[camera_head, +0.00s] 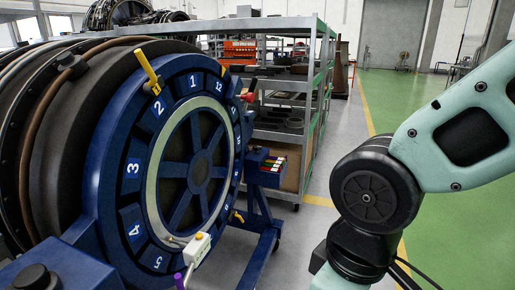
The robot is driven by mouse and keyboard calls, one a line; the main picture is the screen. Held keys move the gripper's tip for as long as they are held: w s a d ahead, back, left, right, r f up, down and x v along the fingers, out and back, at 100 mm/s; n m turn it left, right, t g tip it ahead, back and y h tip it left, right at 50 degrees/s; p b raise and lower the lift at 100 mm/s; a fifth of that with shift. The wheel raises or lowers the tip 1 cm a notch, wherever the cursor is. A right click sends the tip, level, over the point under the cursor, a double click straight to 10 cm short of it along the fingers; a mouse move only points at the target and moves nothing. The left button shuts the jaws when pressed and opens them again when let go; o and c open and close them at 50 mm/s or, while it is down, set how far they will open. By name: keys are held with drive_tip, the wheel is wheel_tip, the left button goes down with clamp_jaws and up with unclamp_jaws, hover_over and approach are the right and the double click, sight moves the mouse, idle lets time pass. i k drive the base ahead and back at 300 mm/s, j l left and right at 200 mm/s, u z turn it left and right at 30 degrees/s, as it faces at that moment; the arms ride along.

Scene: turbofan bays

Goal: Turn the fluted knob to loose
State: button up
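A black round knob (36,277) sits on a blue housing (75,268) at the lower left, partly cut off by the picture's lower edge. It may be the fluted knob, but I cannot make out any flutes or a loose mark on it. Beside it stands a big blue ring (105,185) with white numbers around a spoked wheel. My arm, mint green with a black joint, fills the right side. My gripper is not in view.
The ring bears a yellow handle (148,67), a red handle (249,91), a small white box (196,248) and a purple-tipped lever (179,281). Metal shelving (300,95) stands behind the ring. The green floor (405,100) at the right is open.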

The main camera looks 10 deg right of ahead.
sight(256, 148)
drive_tip(key=i+l, duration=0.25)
drive_tip(key=i, duration=0.2)
drive_tip(key=i+l, duration=0.25)
drive_tip(key=i, duration=0.15)
drive_tip(key=i+l+z, duration=0.1)
drive_tip(key=i+l, duration=0.15)
drive_tip(key=i, duration=0.2)
drive_tip(key=i+l, duration=0.2)
drive_tip(key=i, duration=0.25)
drive_tip(key=i+l+z, duration=0.1)
drive_tip(key=i+l, duration=0.15)
drive_tip(key=i, duration=0.15)
drive_tip(key=i+l, duration=0.15)
drive_tip(key=i, duration=0.3)
